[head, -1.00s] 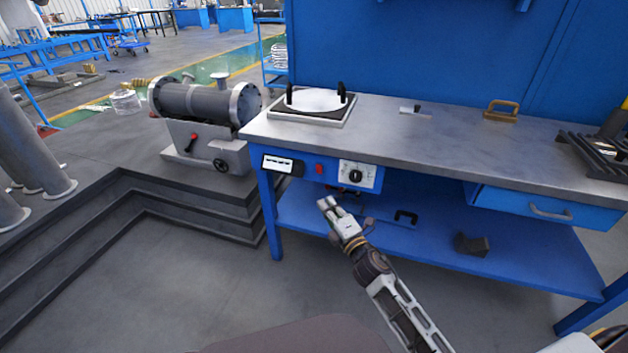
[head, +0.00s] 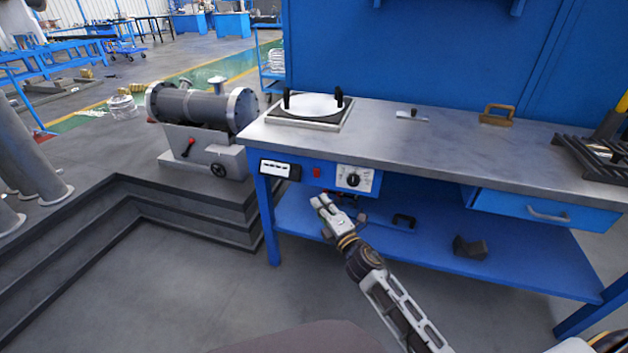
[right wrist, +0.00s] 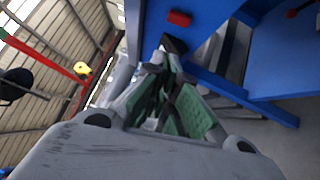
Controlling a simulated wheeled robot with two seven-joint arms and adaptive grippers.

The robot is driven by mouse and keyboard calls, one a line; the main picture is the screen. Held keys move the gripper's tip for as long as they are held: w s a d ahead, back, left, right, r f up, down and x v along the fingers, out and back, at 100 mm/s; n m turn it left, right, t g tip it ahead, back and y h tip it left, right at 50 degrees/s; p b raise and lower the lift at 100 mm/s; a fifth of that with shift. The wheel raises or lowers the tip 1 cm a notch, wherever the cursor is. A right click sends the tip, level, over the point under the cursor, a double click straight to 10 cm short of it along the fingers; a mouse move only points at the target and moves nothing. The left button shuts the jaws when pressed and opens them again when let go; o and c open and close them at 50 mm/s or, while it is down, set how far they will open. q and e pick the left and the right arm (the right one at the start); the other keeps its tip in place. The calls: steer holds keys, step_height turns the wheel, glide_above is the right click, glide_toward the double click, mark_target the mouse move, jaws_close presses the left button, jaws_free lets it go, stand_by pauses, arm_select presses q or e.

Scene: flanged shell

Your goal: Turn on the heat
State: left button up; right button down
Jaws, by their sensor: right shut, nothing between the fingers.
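The workbench's front panel has a red switch (head: 316,172) between a white display box (head: 279,168) and a white plate with a black dial knob (head: 353,180). The red switch also shows in the right wrist view (right wrist: 179,18), at the top on blue metal. A round white hot plate (head: 310,104) with two black handles is set on the bench top above. My right gripper (head: 320,203) is shut and empty, just below the red switch in the head view and apart from it. Its green finger pads show in the wrist view. My left gripper is out of view.
The grey bench top (head: 440,145) overhangs the panel. A blue lower shelf (head: 400,245) holds a dark block (head: 470,247) and a black handle. A blue drawer (head: 545,204) is at the right. Stepped grey platforms (head: 190,225) stand left of the bench; the front floor is clear.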

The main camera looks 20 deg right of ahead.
mark_target(317, 173)
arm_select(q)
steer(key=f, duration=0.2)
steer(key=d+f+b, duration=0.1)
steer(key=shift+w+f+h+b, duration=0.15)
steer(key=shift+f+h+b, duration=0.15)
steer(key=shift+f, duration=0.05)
arm_select(e)
steer(key=w, duration=0.3)
steer(key=w+r, duration=0.1)
steer(key=w, duration=0.6)
steer(key=shift+w+d+r, duration=0.3)
steer(key=shift+d, duration=0.05)
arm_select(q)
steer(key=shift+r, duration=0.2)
